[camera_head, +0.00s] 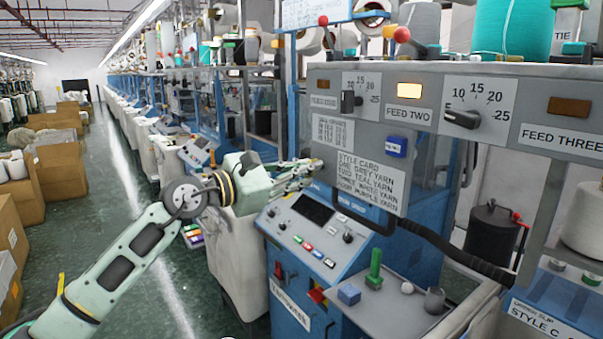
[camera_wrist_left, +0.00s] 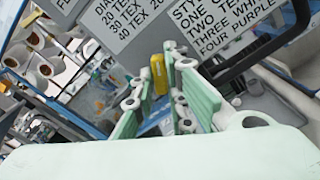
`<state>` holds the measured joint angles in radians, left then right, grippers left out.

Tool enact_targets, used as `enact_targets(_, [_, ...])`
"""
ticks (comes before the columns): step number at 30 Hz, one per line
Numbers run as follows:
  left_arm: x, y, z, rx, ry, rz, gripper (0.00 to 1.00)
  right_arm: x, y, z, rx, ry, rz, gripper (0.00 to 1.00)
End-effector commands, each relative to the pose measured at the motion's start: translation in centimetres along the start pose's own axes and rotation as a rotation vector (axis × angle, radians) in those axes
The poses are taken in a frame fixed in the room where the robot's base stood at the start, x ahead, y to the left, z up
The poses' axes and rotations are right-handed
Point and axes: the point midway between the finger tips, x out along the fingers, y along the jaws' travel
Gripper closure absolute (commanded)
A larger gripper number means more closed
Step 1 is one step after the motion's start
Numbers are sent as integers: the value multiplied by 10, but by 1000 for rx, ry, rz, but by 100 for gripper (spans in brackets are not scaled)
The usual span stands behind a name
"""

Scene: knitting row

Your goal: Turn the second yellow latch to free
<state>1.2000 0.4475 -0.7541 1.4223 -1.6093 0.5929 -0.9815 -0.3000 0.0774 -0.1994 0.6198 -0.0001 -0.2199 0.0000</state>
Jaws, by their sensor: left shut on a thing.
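A yellow latch (camera_wrist_left: 160,76) shows between the finger pads in the left wrist view. It stands roughly upright in that picture, and I cannot tell which latch in the row it is. My left gripper (camera_wrist_left: 157,78) is shut on it. In the head view my left gripper (camera_head: 308,168) reaches in from the left, at the lower left edge of the grey panel (camera_head: 430,118). There the latch is hidden or too small to make out. My right gripper is in neither view.
The blue machine's control console (camera_head: 322,243) is just below the gripper. A black bar (camera_head: 440,243) runs under the panel. A side tray (camera_head: 395,300) holds a blue block (camera_head: 349,294) and a green peg (camera_head: 375,268). The aisle floor (camera_head: 125,190) is clear.

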Motion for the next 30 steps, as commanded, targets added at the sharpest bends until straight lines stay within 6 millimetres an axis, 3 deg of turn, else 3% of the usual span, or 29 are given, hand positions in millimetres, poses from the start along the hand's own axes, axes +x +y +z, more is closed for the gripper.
enact_targets(15, [0, 0, -1, -437, 4, -2, 100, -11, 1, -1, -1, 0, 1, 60])
enact_targets(30, [0, -1, -1, -605, 2, -1, 100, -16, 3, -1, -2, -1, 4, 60])
